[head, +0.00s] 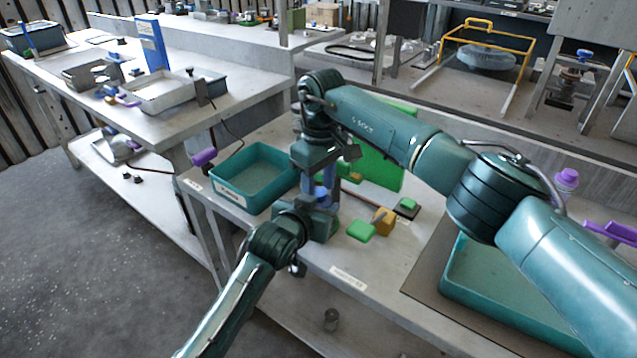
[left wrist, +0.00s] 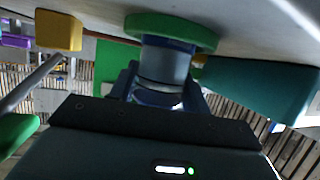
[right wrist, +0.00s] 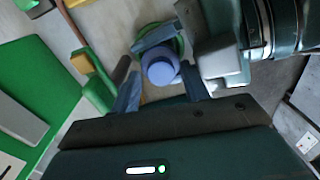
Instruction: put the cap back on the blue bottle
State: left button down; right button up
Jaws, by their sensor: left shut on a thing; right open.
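The blue bottle (head: 322,196) stands on the workbench, mostly hidden between my two grippers in the head view. In the left wrist view its grey-blue body (left wrist: 165,62) meets a round green base (left wrist: 172,28). My left gripper (head: 318,210) is shut on the bottle's body from the side. In the right wrist view a round violet-blue top (right wrist: 160,68) shows from above, with a smaller raised disc in its middle. I cannot tell whether this is the cap or the bare neck. My right gripper (right wrist: 158,88) points down over it, open, with a finger on either side.
A teal bin (head: 228,193) stands left of the grippers. A green block (head: 361,231) and an orange block (head: 384,221) lie to the right. A green panel (head: 385,165) stands behind. A larger teal tray (head: 470,300) and a purple bottle (head: 567,180) are further right.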

jog(key=shift+s+a, duration=0.15)
jog(key=shift+a, duration=0.05)
